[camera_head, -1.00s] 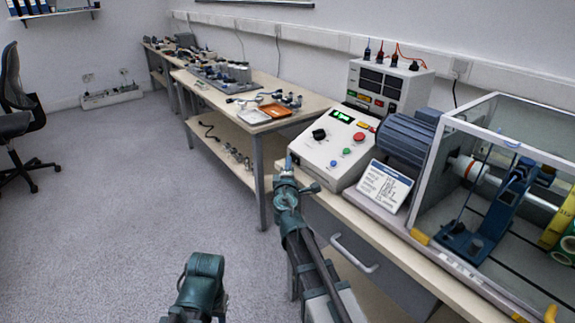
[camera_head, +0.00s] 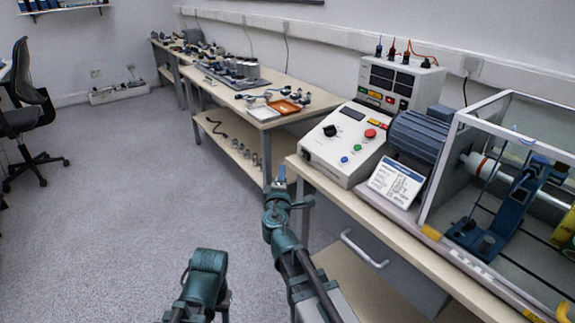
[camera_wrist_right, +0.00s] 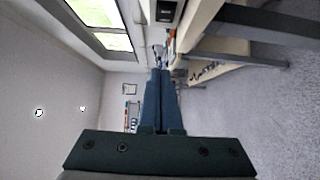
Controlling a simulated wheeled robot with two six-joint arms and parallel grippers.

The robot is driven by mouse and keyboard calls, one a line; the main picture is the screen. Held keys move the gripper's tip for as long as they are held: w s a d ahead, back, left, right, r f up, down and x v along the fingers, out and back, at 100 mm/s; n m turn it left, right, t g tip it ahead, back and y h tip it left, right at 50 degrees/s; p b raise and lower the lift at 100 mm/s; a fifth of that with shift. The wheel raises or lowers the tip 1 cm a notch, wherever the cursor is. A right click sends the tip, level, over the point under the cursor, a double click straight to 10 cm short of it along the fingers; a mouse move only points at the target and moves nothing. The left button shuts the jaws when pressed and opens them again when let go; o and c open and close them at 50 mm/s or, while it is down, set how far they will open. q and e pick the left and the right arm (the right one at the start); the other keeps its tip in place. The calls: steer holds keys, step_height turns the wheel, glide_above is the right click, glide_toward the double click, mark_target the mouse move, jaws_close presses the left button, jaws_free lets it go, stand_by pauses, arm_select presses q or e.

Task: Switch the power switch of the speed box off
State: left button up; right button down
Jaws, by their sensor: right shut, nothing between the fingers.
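The speed box (camera_head: 345,143) is the white sloped control box on the near bench in the head view. It has a black knob, a red button, green and blue buttons and a small display (camera_head: 352,113), now dark. In the right wrist view a dark switch-like part (camera_wrist_right: 165,11) sits on a pale panel at the top edge; its position is too small to tell. My right gripper (camera_head: 281,174) is shut and empty, left of the box's front left corner and apart from it. It also shows in the right wrist view (camera_wrist_right: 159,73).
A white meter box (camera_head: 400,84) with cables stands behind the speed box. A blue motor (camera_head: 417,135) and a clear-sided enclosure (camera_head: 505,130) are to the right. A label card (camera_head: 396,183) leans in front. Open floor (camera_head: 120,200) lies to the left.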

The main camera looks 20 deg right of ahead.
steer(key=shift+s+a, duration=0.5)
steer(key=shift+s, duration=0.25)
steer(key=shift+s+a, duration=0.45)
steer(key=shift+s, duration=0.3)
steer(key=s+f+m+g+h, duration=0.1)
steer(key=s+f+m+g, duration=0.8)
steer(key=f, duration=0.4)
steer(key=s+a+f+m+g+y, duration=0.1)
steer(key=s+a+f+g+y, duration=0.1)
steer(key=s+a+f+g, duration=0.3)
steer(key=s+a+g+y, duration=0.1)
steer(key=s+a+y, duration=0.1)
steer(key=s, duration=0.4)
steer(key=s+a+f+m+g+y, duration=0.1)
steer(key=s+a+f+g, duration=0.25)
steer(key=s, duration=0.25)
step_height(320, 180, up, 26)
steer(key=t+p, duration=0.1)
steer(key=p, duration=2.6)
steer(key=shift+w+r, duration=0.25)
steer(key=shift+a, duration=0.1)
